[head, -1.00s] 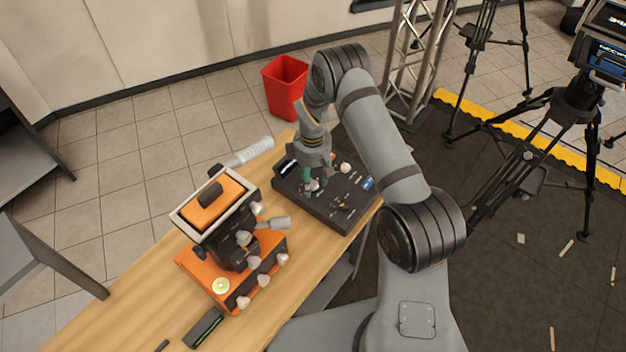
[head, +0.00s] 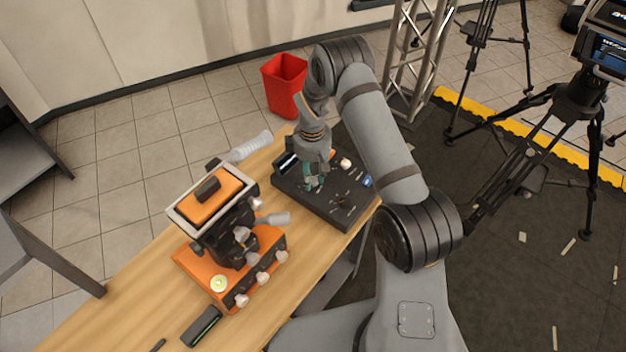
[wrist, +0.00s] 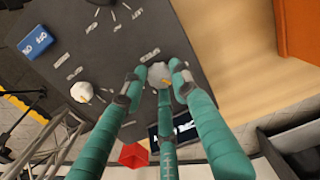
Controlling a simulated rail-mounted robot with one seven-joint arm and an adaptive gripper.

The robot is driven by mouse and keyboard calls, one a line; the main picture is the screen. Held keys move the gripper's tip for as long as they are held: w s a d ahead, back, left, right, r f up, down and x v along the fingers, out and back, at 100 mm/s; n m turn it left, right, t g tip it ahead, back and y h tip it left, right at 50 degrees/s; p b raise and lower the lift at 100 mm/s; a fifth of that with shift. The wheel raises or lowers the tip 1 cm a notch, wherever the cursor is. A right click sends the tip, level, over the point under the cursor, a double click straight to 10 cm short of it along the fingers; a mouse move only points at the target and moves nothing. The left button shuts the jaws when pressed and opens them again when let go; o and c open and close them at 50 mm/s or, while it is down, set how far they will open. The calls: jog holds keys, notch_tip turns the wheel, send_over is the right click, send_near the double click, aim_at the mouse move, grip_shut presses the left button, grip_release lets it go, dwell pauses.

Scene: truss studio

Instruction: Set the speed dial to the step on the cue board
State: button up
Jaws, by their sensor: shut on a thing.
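A dark control panel (head: 337,212) lies on the far end of the wooden table. My gripper (head: 313,184) is over its left part, with teal fingers. In the wrist view my gripper (wrist: 158,80) is shut around a pale grey dial (wrist: 158,73) with a small yellow mark. Printed step labels near it are too blurred to read. A second pale knob (wrist: 82,91) stands apart on the panel, with labels around it. A blue switch (wrist: 37,42) is near the panel's edge. A small dark screen (wrist: 180,131) is partly hidden by the fingers. I cannot identify the cue board.
An orange machine (head: 212,268) with several pale knobs and a handle stands left of the panel. A dark handheld device (head: 202,326) lies at the table's front. A red bin (head: 283,85) stands on the floor behind. Tripods and a truss are at the right.

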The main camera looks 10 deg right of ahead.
aim_at(312, 180)
jog(key=shift+f+m+b, duration=0.3)
jog(key=shift+m+b, duration=0.9)
jog(key=shift+r+m+b, duration=0.3)
jog(key=shift+m, duration=0.3)
jog(key=o, duration=1.1)
jog(key=shift+o, duration=0.2)
jog(key=shift+r, duration=0.1)
notch_tip(312, 180, up, 12)
